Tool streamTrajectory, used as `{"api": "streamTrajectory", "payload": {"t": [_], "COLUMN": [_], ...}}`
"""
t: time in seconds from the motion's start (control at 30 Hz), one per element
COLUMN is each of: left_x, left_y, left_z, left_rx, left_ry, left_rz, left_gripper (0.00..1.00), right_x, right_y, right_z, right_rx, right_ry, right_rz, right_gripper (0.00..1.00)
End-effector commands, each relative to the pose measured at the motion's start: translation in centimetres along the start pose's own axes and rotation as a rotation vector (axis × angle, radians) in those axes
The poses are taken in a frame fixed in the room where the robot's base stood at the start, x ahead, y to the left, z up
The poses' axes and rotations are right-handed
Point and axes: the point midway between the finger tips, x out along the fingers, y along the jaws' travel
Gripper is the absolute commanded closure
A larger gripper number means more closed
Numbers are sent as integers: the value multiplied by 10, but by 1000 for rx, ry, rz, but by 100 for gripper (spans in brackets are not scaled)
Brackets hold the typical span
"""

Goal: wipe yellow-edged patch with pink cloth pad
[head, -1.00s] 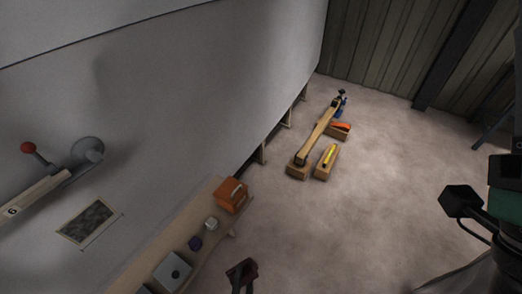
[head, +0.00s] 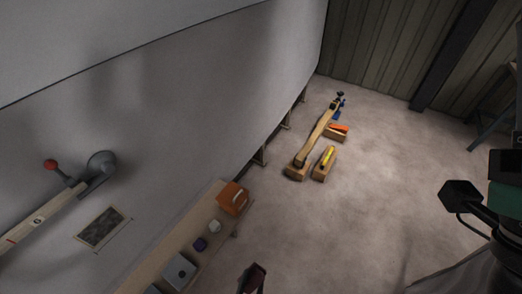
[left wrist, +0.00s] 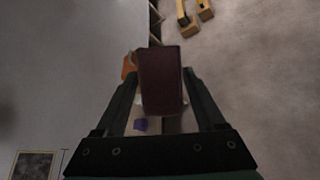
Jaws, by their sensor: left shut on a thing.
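The yellow-edged patch (head: 102,229) is a dark, mottled rectangle on the pale grey hull wall, at the lower left of the head view. It also shows at the lower left edge of the left wrist view (left wrist: 34,166). My left gripper (head: 250,280) is at the bottom of the head view, out from the shelf and well to the right of the patch. It is shut on a dark maroon block, which looks like the pink cloth pad (left wrist: 162,82) in dim light. The pad is clear of the wall. My right gripper's fingers are not visible.
A shelf (head: 150,268) along the wall holds an orange box (head: 233,198), a white item (head: 215,226), a purple item (head: 200,244) and a grey box (head: 178,272). A red-knobbed lever (head: 50,165) and a round fitting (head: 102,164) are above the patch. Wooden pieces (head: 316,138) lie on the open floor.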

Motion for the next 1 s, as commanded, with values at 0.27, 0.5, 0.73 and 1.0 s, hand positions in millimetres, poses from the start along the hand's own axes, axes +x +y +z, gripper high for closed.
{"api": "streamTrajectory", "payload": {"t": [0.27, 0.5, 0.73, 1.0], "left_x": [-7, -13, -15, -14], "left_y": [1, -4, -11, -12], "left_z": [13, 22, 23, 22], "left_rx": [-122, -284, -378, -377], "left_ry": [6, 15, 19, 18], "left_rz": [-78, -178, -239, -240], "left_gripper": [78, 78, 78, 78], "right_x": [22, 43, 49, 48], "right_y": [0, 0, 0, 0], "right_z": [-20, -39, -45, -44], "right_rx": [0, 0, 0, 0], "right_ry": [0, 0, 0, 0], "right_rz": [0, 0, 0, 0], "right_gripper": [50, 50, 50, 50]}}
